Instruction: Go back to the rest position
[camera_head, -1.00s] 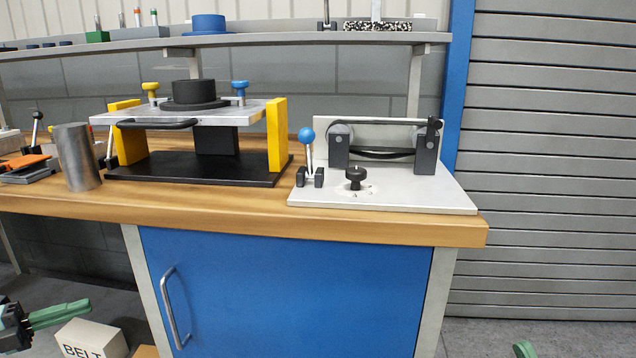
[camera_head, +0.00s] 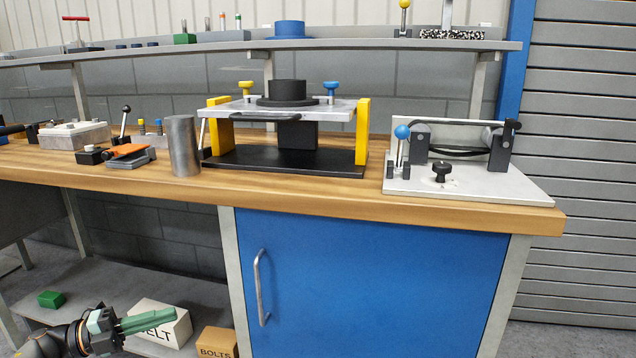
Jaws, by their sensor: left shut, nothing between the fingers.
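My left gripper (camera_head: 148,320) shows at the lower left, below the level of the bench top. Its green fingers are together with nothing between them, and they point right. In the picture it overlaps a white box lettered "BELT" (camera_head: 172,322) on the low shelf; I cannot tell how far apart they are. My right gripper is not in view.
The wooden bench (camera_head: 300,195) carries a clamp fixture with yellow posts (camera_head: 363,130), a steel cylinder (camera_head: 183,146) and a white plate with a belt device (camera_head: 470,185). A blue cabinet (camera_head: 370,280) stands below. A "BOLTS" box (camera_head: 216,342) sits beside the BELT box.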

